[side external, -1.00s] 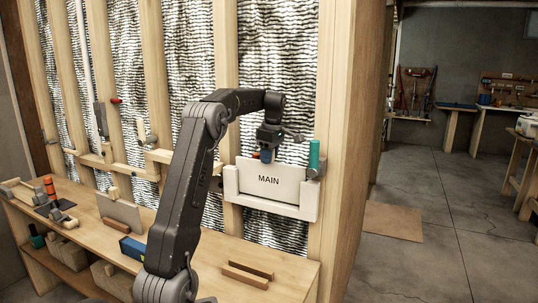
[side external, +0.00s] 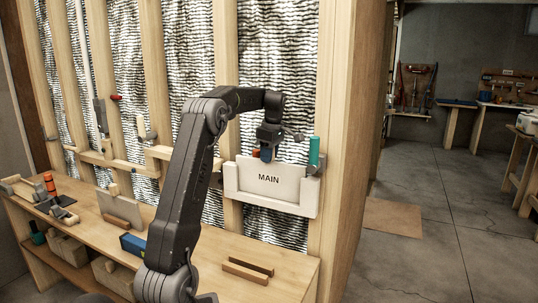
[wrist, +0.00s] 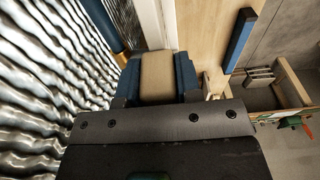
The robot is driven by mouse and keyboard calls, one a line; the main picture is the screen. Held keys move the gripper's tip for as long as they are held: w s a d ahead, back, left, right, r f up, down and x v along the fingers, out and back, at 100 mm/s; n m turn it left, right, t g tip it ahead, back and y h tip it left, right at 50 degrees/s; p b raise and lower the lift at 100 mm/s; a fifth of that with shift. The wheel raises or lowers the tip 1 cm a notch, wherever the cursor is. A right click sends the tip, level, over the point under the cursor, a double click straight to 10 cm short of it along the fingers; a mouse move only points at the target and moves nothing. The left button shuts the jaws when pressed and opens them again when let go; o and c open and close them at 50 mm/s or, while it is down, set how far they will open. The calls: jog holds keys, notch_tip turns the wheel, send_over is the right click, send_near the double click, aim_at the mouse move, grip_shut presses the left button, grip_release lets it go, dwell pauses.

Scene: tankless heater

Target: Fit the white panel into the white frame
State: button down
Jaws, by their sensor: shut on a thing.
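The white panel (side external: 257,171), lettered MAIN, stands upright between the side posts of the white frame (side external: 275,203) on the stud wall. Its top edge shows a little above the frame's left post. Whether its bottom edge touches the frame's floor is hidden. My gripper (side external: 266,155) reaches down from above and is shut at the panel's top edge. In the wrist view the blue fingers (wrist: 158,88) close on a tan block (wrist: 157,74), which seems to be the panel's grip. A white strip (wrist: 148,25) runs out beyond it.
A teal cylinder (side external: 314,151) in a grey holder stands close to the right of the frame. The bench (side external: 205,259) below carries a blue box (side external: 132,244), brown strips (side external: 247,270) and several tools. A wooden stud borders the frame on the right.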

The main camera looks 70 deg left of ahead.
jog(key=c, duration=0.7)
grip_release()
jog(key=r, duration=0.9)
jog(key=w+d+r, duration=0.1)
jog(key=r, duration=0.3)
jog(key=shift+w+d+r, duration=0.1)
jog(key=shift+r, duration=0.2)
